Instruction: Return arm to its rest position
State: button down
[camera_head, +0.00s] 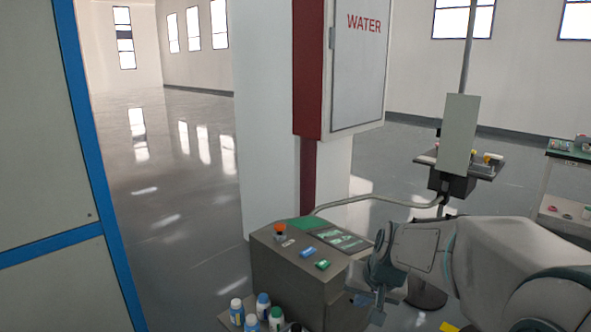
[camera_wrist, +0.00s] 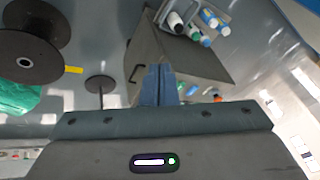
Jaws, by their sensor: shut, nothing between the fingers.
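My gripper (camera_wrist: 158,86) shows in the wrist view with its two blue-grey fingers together and nothing between them. It points toward the side of a grey control cabinet (camera_wrist: 205,62). In the head view my arm comes in from the lower right, with its wrist bent down just right of the control cabinet (camera_head: 285,268). The fingertips are hard to make out there. The cabinet top carries a red-orange knob (camera_head: 280,228), a blue button (camera_head: 307,252), a green button (camera_head: 322,264) and a green-lit panel (camera_head: 342,238).
Several bottles (camera_head: 263,304) stand on a shelf at the cabinet's front left. A black spool (camera_wrist: 27,57) is at the left of the wrist view. A stand with a small tray (camera_head: 425,158) is behind my arm. A blue-framed panel (camera_head: 50,150) fills the left; floor beyond is clear.

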jog(key=s+r+n+g+p, duration=0.1)
jog(key=s+r+p, duration=0.2)
jog(key=s, duration=0.6)
jog(key=s+d+r+n+h+p, duration=0.1)
jog(key=s+r+p, duration=0.2)
jog(key=s, duration=0.6)
jog(key=shift+r+g+h, duration=0.3)
jog(key=shift+r+g, duration=0.1)
jog(key=shift+r, duration=0.45)
